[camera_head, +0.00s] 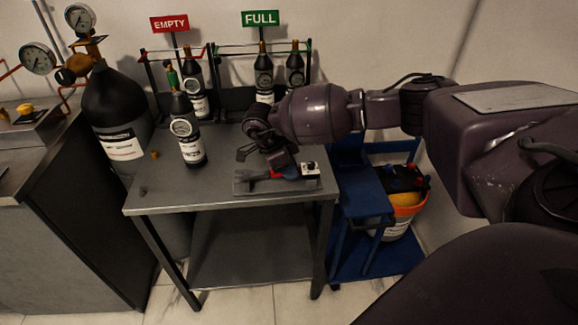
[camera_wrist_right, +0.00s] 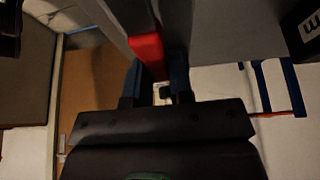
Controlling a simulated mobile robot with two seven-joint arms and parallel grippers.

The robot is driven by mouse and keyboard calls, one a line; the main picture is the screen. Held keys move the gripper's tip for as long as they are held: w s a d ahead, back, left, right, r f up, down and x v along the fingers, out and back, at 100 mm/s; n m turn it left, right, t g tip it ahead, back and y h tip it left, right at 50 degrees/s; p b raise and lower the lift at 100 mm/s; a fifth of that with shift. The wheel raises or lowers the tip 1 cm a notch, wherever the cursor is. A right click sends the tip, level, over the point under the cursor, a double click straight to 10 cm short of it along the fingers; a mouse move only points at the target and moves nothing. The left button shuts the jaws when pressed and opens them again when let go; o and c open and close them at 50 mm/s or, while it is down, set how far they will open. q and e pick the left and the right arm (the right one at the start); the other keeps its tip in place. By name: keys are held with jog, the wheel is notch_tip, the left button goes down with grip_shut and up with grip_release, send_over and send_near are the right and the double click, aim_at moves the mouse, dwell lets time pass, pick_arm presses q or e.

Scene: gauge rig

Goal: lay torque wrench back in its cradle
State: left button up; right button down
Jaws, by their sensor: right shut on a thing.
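My right gripper (camera_head: 282,172) is at the front right of the grey table, low over a flat grey plate (camera_head: 245,187) that appears to be the cradle. It is shut on the torque wrench, whose red part (camera_head: 275,175) shows below the jaws. In the right wrist view the red part (camera_wrist_right: 147,48) lies at the two blue-padded fingertips (camera_wrist_right: 157,82). The jaws hide much of the wrench in the head view. I cannot tell whether the wrench touches the plate. My left gripper is not in view.
A small white-faced device (camera_head: 310,169) stands right beside the gripper. A bottle with a gauge (camera_head: 188,140) stands on the table's left. Racks with bottles under EMPTY (camera_head: 169,23) and FULL (camera_head: 261,18) signs are behind. A blue cart with an orange bucket (camera_head: 402,215) is at right.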

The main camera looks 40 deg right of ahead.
jog(key=shift+f, duration=0.2)
dwell(0.4)
jog(key=c, duration=0.9)
grip_release()
jog(key=shift+c, duration=0.2)
jog(key=shift+f, duration=0.1)
